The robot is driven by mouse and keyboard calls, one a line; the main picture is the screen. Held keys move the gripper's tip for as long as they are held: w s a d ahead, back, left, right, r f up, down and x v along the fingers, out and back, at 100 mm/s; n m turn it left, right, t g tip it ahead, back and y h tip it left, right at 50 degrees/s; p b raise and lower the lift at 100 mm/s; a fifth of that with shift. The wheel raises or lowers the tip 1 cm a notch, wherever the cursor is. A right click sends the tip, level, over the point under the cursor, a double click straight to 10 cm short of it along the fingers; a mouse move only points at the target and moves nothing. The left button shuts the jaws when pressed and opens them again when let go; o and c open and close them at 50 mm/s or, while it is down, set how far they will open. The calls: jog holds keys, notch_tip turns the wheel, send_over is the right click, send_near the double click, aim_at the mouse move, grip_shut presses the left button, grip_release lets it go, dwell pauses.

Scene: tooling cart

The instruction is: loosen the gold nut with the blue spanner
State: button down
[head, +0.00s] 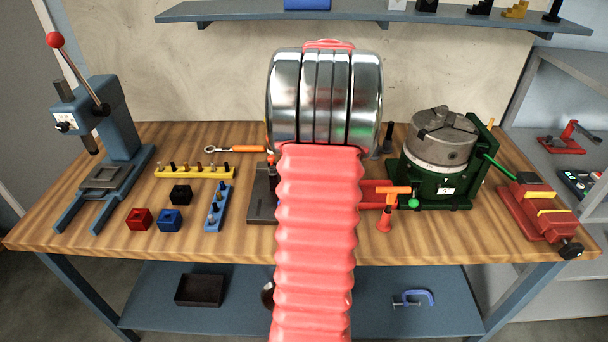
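I cannot make out the gold nut or the blue spanner; my red and chrome arm covers the middle of the head view and may hide them. My gripper does not show either, so I cannot see whether it holds anything. A dark grey fixture (261,198) shows just left of my arm, partly hidden by it. A red part (371,192) shows just right of my arm, also partly hidden. An orange-handled ratchet tool (236,149) lies at the back of the bench, left of my arm.
A blue press (118,125) stands at left, near yellow (195,173) and blue (218,208) peg racks and small cubes (180,195). An orange T-handled tool (385,209) and a green chuck machine (440,155) stand right of my arm. A red vise (535,208) sits at far right.

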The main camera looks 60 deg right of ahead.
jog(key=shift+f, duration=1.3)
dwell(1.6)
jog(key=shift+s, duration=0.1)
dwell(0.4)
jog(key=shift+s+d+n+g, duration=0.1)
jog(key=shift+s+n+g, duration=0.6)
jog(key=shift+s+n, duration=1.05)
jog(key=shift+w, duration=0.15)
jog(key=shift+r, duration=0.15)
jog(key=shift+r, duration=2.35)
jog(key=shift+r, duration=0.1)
